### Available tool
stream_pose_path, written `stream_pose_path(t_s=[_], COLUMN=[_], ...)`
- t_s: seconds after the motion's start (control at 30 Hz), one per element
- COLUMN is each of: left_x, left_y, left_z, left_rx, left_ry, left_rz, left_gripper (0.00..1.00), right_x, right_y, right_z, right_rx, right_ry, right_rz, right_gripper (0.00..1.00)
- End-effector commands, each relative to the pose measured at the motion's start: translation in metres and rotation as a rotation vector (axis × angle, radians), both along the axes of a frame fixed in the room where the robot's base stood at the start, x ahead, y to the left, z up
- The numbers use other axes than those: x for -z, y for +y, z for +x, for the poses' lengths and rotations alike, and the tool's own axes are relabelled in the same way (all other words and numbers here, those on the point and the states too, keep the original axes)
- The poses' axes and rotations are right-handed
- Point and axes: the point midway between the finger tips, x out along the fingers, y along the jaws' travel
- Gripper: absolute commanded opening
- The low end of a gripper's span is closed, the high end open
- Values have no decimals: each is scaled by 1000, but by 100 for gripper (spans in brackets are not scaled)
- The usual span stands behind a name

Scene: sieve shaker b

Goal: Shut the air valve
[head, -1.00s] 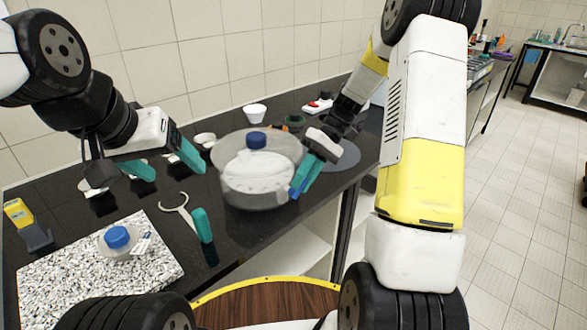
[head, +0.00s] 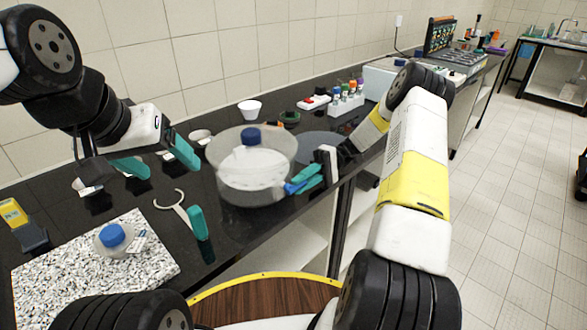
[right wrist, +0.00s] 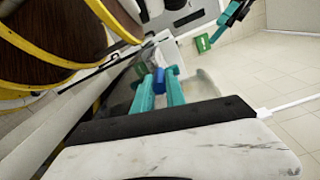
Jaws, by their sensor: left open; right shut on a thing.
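A clear round vessel (head: 254,185) with a blue top knob (head: 251,137) stands on the black bench. A blue handle (head: 292,187), which appears to be the air valve, is at its right front side. My right gripper (head: 297,183) is shut on this handle, its teal fingers lying nearly level and pointing left. The right wrist view shows the blue handle (right wrist: 159,80) between the two fingers (right wrist: 158,86). The handle's exact angle is hard to tell. My left gripper (head: 158,160) is open and empty, above the bench left of the vessel.
A speckled slab (head: 80,275) carries a blue-capped flask (head: 113,239) at the left front. A teal-handled tool (head: 197,222) lies between slab and vessel. A tube rack (head: 347,104) and a white bowl (head: 250,107) stand behind. The bench's front edge runs close below the vessel.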

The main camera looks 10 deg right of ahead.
Motion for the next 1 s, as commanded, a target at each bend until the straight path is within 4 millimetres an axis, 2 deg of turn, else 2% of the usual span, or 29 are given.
stream_pose_path(t_s=[0.6,0.63,0.73,1.0], left_x=[0,0,0,0], left_y=[0,0,0,0], left_z=[0,0,0,0], left_rx=[0,0,0,0], left_ry=[0,0,0,0], left_rz=[0,0,0,0], left_gripper=[75,75,75,75], right_x=[2,2,2,2], right_y=[0,0,0,0], right_z=[0,0,0,0], right_rx=[0,0,0,0], right_ry=[28,28,28,28], right_rz=[37,37,37,37], right_gripper=[0,18,38,38])
